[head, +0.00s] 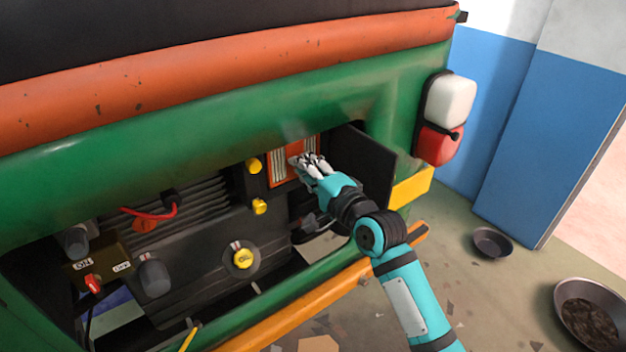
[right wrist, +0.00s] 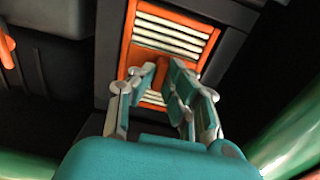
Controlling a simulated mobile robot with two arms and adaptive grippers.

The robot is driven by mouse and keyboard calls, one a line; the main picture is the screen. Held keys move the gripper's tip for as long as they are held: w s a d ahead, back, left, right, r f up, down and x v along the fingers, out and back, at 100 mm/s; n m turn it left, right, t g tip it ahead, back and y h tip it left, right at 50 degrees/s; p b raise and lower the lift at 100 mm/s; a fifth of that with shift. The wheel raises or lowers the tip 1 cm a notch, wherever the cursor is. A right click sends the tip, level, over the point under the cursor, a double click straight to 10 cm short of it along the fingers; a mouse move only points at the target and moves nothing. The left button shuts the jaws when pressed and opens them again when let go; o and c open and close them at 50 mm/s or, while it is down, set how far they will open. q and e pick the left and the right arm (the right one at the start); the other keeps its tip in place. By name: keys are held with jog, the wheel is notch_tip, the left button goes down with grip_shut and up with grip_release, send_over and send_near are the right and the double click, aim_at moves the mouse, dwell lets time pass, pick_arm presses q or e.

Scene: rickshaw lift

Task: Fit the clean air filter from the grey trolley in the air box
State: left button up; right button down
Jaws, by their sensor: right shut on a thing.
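The air filter (head: 281,167), with an orange frame and pale pleats that look clean, is at the black air box (head: 254,186) in the engine bay. In the right wrist view the filter (right wrist: 205,38) lies within the box's dark frame (right wrist: 109,52); I cannot tell whether it is fully seated. My right gripper (head: 304,160) is shut on the filter at its orange middle part, and its fingers (right wrist: 163,77) hide the filter's near part. My left gripper and the grey trolley are out of view.
A dark panel (head: 362,166) stands open just right of my right gripper. Yellow clips (head: 254,166) sit left of the filter. The green body edge (head: 200,200) overhangs the bay. Two metal pans (head: 492,243) (head: 590,318) are on the floor at right.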

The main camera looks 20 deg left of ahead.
jog(key=shift+w+a, duration=0.3)
jog(key=shift+a, duration=0.1)
jog(key=shift+r, duration=0.1)
jog(key=shift+s, duration=0.1)
dwell(0.7)
jog(key=shift+p, duration=0.4)
jog(key=shift+w+a, duration=0.35)
jog(key=shift+a, duration=0.05)
dwell(1.7)
jog(key=c, duration=1.3)
grip_release()
jog(key=shift+o, duration=0.2)
jog(key=shift+c, duration=0.9)
